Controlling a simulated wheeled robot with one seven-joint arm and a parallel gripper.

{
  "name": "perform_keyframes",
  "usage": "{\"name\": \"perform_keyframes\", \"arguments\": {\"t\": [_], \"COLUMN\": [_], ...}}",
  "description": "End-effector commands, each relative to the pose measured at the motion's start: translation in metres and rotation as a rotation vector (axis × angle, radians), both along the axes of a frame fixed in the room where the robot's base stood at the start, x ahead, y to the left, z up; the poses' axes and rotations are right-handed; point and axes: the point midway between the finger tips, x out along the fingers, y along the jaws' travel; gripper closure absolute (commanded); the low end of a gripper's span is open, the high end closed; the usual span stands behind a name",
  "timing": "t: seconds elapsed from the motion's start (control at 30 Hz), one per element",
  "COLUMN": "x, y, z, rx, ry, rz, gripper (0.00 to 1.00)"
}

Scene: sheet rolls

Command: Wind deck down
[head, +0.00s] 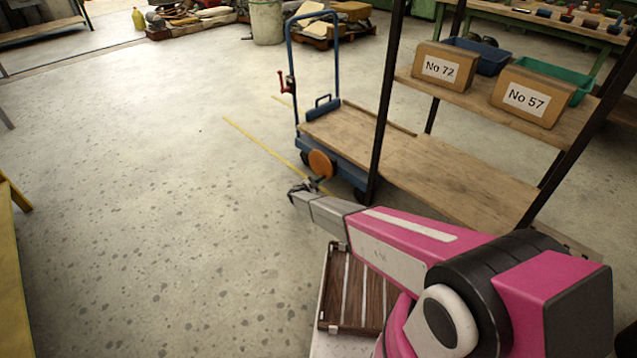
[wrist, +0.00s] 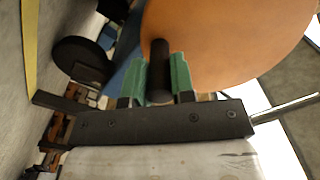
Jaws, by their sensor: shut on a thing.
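A blue trolley with a wooden deck (head: 345,128) stands beside the shelf rack in the head view. An orange round handwheel (head: 321,163) is on the trolley's near end, and fills the upper right of the wrist view (wrist: 235,40). A dark peg-like handle (wrist: 160,62) stands out from the wheel's face. My gripper (head: 312,185) is at the wheel; in the wrist view its green fingers (wrist: 160,80) are closed on both sides of the handle. The deck's near end is low, above the black castors; its exact height against the rack's lower shelf is hard to tell.
The rack's lower shelf (head: 455,180) is bare, right of the trolley. Its upper shelf holds boxes No 72 (head: 440,68) and No 57 (head: 526,98) and bins. The floor to the left is clear.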

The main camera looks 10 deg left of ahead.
Motion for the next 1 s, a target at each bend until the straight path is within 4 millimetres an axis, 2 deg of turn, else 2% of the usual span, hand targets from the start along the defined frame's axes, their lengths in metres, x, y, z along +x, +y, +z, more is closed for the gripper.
{"name": "perform_keyframes", "arguments": {"t": [0.23, 0.27, 0.3, 0.33, 0.67, 0.83, 1.0], "x": [-0.001, -0.001, -0.001, -0.001, -0.003, -0.019, -0.045], "y": [0.001, 0.001, 0.001, 0.001, 0.002, 0.014, 0.034], "z": [-0.001, -0.001, -0.001, -0.001, 0.000, 0.000, 0.000], "rx": [0.000, -0.001, -0.001, -0.001, -0.001, -0.001, -0.001], "ry": [0.004, 0.004, 0.004, 0.003, 0.002, 0.003, 0.003], "rz": [0.001, 0.002, 0.002, 0.001, 0.001, 0.003, 0.003], "gripper": [1.00, 0.67, 0.54, 0.52, 0.52, 0.52, 0.52]}}
